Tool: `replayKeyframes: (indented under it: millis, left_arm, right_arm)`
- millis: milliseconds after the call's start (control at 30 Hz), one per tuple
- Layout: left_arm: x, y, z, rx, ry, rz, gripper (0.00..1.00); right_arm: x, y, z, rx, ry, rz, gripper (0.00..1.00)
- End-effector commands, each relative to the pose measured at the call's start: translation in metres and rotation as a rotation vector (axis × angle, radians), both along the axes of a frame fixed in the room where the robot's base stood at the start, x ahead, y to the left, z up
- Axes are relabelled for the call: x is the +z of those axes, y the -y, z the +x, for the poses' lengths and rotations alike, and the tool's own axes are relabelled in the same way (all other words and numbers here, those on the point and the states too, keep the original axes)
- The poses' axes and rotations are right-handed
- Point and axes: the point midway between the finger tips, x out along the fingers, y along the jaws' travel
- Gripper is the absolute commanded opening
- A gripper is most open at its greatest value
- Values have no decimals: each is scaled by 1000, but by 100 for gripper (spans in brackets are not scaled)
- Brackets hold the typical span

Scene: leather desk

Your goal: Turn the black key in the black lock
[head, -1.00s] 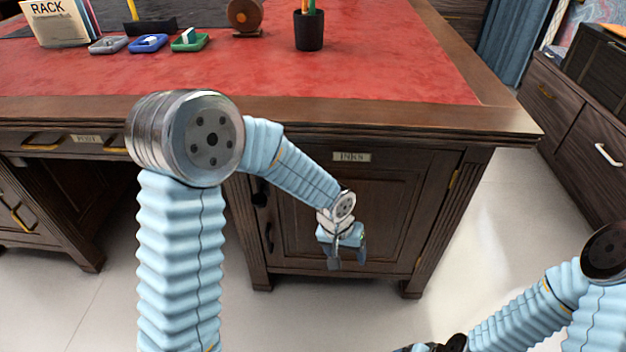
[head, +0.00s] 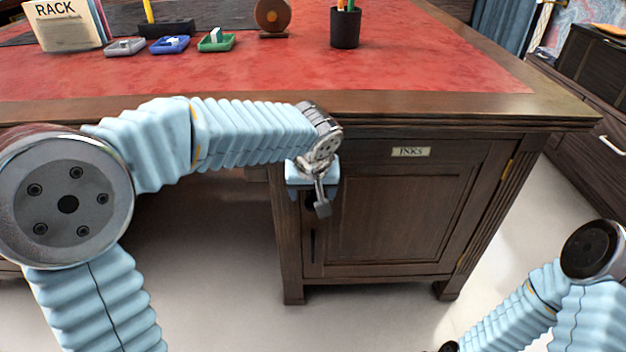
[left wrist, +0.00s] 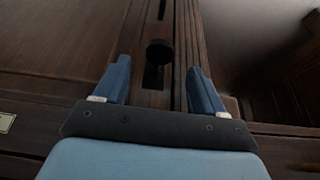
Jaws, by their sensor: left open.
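In the left wrist view a round black piece, which looks like the head of the black key (left wrist: 159,52), stands out in front of the dark plate of the black lock (left wrist: 153,77) on the wooden cabinet front. My left gripper (left wrist: 161,72) is open, its two blue fingers on either side of the key and apart from it. In the head view my left gripper (head: 312,200) is at the upper left edge of the cabinet door and hides the lock and key.
The cabinet door (head: 405,215), labelled INKS, is shut, with a dark upright handle (head: 313,245) below my gripper. The desk's wooden edge (head: 440,105) runs just above. A pen cup (head: 345,28) and small trays stand on the red leather top. The floor in front is clear.

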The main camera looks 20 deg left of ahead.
Motion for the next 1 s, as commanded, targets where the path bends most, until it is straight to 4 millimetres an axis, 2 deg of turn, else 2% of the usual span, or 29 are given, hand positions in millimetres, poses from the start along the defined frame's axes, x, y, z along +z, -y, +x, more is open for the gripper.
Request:
replayKeyframes:
  millis: [100,233,633,1000]
  left_arm:
    - [-21,-2,7,0,-3,2,70]
    - [-33,-4,13,0,-1,1,70]
    - [-39,-4,15,0,0,-1,69]
    - [-38,-4,15,-1,0,-1,12]
  right_arm:
    - [-4,0,0,0,-1,1,80]
    - [-5,-1,0,2,-1,1,80]
    - [-5,-1,0,2,-1,2,80]
    - [-5,-1,0,2,-1,2,80]
